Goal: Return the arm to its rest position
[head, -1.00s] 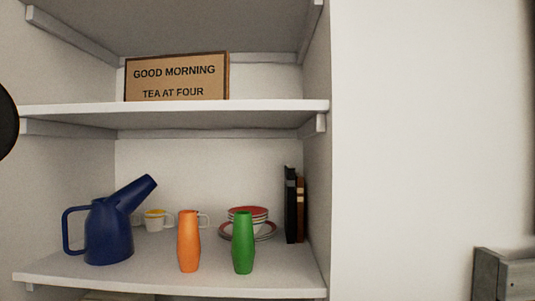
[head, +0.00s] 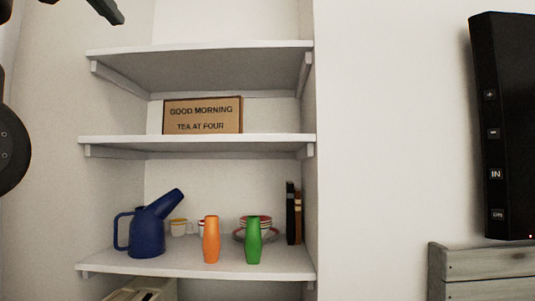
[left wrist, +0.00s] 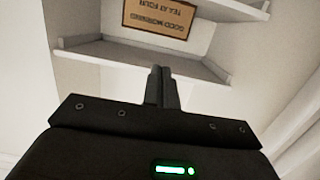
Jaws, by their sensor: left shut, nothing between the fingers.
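My left gripper (head: 112,12) shows at the top left of the head view, in front of the wall beside the alcove shelves. Only its end is in the picture there. In the left wrist view its two dark fingers (left wrist: 161,86) are together and empty, with the shelf and the sign behind them. The fingers touch nothing that I can see. Dark round parts of my arm show at the left edge of the head view. My right gripper is not in view.
The lower shelf (head: 190,268) holds a blue watering can (head: 147,234), an orange vase (head: 211,240), a green vase (head: 253,240), cups, dishes and books. A sign (head: 203,115) stands on the middle shelf. A black panel (head: 505,120) hangs right, above a grey wooden piece (head: 485,265).

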